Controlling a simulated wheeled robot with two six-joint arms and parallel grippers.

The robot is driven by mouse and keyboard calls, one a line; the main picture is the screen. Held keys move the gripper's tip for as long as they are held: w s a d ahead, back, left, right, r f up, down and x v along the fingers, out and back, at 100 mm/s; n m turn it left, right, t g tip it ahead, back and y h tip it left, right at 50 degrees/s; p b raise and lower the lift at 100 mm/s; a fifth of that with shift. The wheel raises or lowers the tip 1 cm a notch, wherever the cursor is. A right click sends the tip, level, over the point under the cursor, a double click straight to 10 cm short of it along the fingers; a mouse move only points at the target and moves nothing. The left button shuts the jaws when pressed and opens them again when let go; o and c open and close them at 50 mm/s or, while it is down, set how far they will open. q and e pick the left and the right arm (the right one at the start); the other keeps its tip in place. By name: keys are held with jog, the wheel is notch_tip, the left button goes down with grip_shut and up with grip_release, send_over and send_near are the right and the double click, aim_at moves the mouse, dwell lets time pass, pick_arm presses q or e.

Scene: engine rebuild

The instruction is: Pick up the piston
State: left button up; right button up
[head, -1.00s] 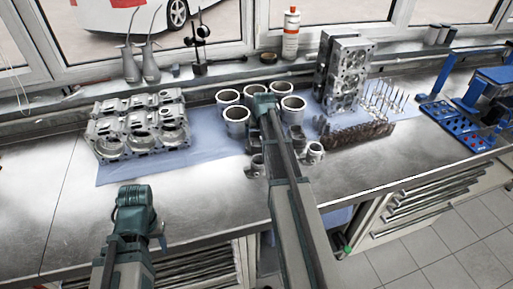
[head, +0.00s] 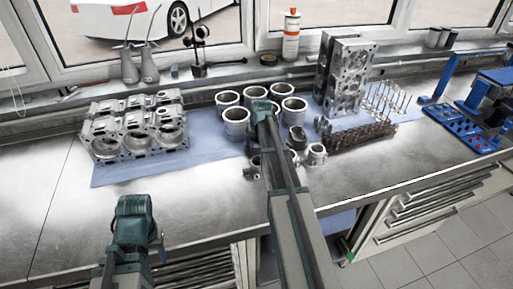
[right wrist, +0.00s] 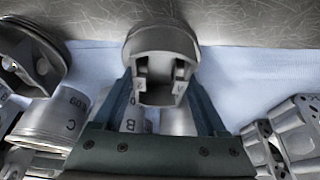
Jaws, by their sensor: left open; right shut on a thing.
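My right gripper (right wrist: 160,105) is shut on a grey piston (right wrist: 162,45), which sits between its two fingers in the right wrist view, its hollow side facing the camera. In the head view my right arm covers most of this gripper, and a piston (head: 253,168) partly shows left of the arm. Another piston (head: 316,154) is on the cloth right of the arm, with a darker one (head: 297,138) just behind it. A piston also shows at the left edge of the right wrist view (right wrist: 28,55). My left gripper (head: 135,208) is open and empty over the front of the bench.
Several cylinder liners (head: 236,122) stand behind the pistons on a blue cloth (head: 205,150). An engine block (head: 135,135) lies to the left. A tall cylinder head (head: 343,75) and valves (head: 388,98) stand to the right. The bench front (head: 80,205) is bare.

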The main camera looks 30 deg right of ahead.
grip_shut()
jog(key=shift+r, duration=0.1)
